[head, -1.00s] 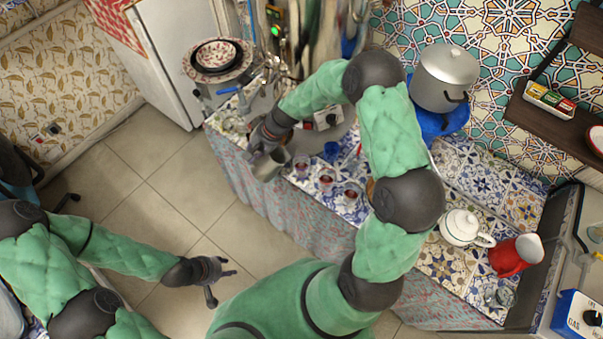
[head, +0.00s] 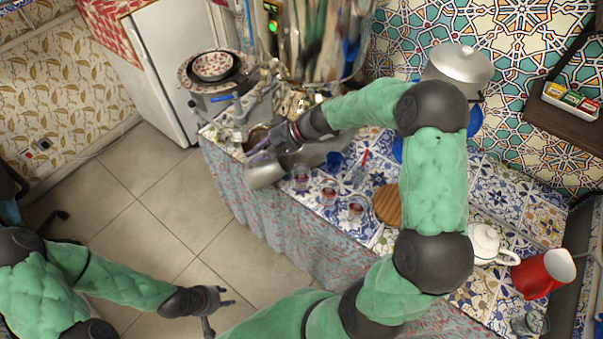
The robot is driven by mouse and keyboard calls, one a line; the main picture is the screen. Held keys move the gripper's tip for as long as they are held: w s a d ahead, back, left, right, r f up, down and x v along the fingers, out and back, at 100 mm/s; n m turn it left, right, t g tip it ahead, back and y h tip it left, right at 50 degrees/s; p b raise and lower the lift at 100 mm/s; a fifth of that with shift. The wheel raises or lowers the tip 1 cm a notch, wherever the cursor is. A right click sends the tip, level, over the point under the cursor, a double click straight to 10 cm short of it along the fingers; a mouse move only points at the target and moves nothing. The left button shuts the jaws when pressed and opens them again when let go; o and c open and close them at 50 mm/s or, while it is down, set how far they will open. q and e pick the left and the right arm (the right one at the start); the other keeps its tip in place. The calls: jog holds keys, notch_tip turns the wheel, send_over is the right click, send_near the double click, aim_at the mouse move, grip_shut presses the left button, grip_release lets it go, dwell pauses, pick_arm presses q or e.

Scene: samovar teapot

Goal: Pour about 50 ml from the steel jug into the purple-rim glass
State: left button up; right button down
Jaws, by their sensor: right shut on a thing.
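My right gripper (head: 273,148) is shut on the steel jug (head: 265,174), at the counter's front left edge. The jug looks tilted; its mouth and contents cannot be made out. Three small glasses with reddish contents stand in a row to its right: a left one (head: 301,178), a middle one (head: 329,191) and a right one (head: 357,206). The left one is closest to the jug, apart from it. Which glass has the purple rim is too small to tell. My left gripper (head: 220,312) is open and empty over the floor.
A blue cup (head: 334,161) stands behind the glasses. A round wooden board (head: 387,205), a white teapot (head: 487,244), a red jug (head: 543,273) and a clear glass (head: 530,323) are farther right. A steel pot (head: 459,68) stands at the back.

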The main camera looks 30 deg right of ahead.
jog(key=shift+s+d+r+t+y+b, duration=0.3)
jog(key=shift+d+r+y+b, duration=0.4)
jog(key=shift+b, duration=0.3)
dwell(0.5)
jog(key=shift+s+d+r+t+y+b, duration=0.3)
jog(key=shift+d+r+y+b, duration=0.25)
jog(key=shift+y+b, duration=0.05)
dwell(2.5)
jog(key=shift+w+a+p, duration=0.1)
jog(key=shift+a+p, duration=0.1)
jog(key=shift+p, duration=0.15)
jog(key=a+f+h+p, duration=0.1)
jog(key=p, duration=0.1)
jog(key=w+a+f+g+h+p, duration=0.1)
jog(key=h+p, duration=0.1)
jog(key=p, duration=0.1)
jog(key=a+f+g+h+p, duration=0.1)
jog(key=p, duration=0.1)
jog(key=shift+w+a+f+h, duration=0.15)
jog(key=shift+w+f+h, duration=0.15)
jog(key=shift+f, duration=0.5)
jog(key=shift+a+f+g+h+p, duration=0.25)
jog(key=shift+h+p, duration=0.25)
jog(key=shift+p, duration=0.55)
jog(key=shift+w+a, duration=0.1)
jog(key=shift+f, duration=0.15)
